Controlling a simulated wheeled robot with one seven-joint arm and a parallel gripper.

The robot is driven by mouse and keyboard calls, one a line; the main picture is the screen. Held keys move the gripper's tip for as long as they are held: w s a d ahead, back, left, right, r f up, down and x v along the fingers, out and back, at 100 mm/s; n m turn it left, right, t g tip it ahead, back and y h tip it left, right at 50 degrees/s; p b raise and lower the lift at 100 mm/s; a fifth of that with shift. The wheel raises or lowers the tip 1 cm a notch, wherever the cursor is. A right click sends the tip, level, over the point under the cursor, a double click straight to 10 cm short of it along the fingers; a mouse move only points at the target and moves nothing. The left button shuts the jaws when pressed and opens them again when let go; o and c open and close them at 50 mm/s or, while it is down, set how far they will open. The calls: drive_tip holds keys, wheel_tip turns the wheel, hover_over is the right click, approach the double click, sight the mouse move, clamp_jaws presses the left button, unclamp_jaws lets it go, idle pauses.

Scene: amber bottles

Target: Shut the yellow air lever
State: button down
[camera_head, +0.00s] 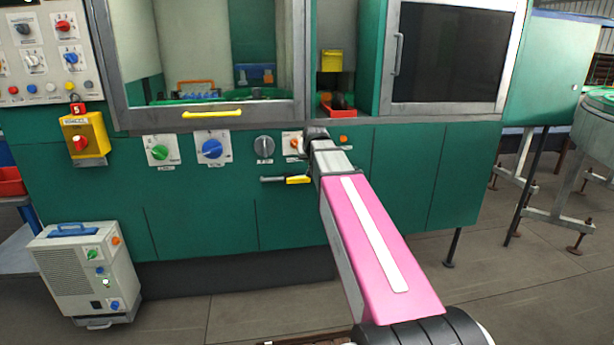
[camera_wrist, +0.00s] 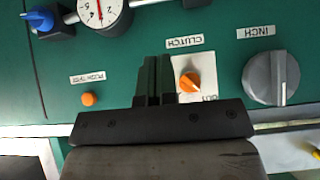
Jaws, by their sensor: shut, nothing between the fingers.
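The yellow air lever (camera_head: 298,180) sticks out from the front of the green machine, low on the panel. Its yellow grip lies roughly level, in line with a dark pipe end (camera_head: 270,179) to its left. It does not show in the wrist view. My gripper (camera_wrist: 154,62) is shut and empty in the wrist view, in front of the green panel beside the orange CLUTCH knob (camera_wrist: 191,82). In the head view my own arm hides the fingers. The end of my arm is above and slightly right of the lever.
The grey INCH knob (camera_wrist: 271,78), an orange button (camera_wrist: 88,99), a gauge (camera_wrist: 104,12) and a blue handle (camera_wrist: 40,18) surround my gripper. A yellow door handle (camera_head: 212,114) sits on the window frame. Green (camera_head: 160,152) and blue (camera_head: 211,149) knobs are left. Floor in front is clear.

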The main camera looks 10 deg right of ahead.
drive_tip(key=shift+w+r, duration=0.2)
drive_tip(key=shift+r, duration=0.35)
hover_over(298, 180)
drive_tip(key=d, duration=0.3)
wheel_tip(298, 180, down, 7)
drive_tip(key=shift+s+d+f, duration=0.1)
drive_tip(key=shift+s+f, duration=0.15)
drive_tip(key=shift+f, duration=0.8)
drive_tip(key=shift+s+f, duration=0.2)
drive_tip(key=shift+f, duration=0.8)
drive_tip(key=shift+d+f, duration=0.1)
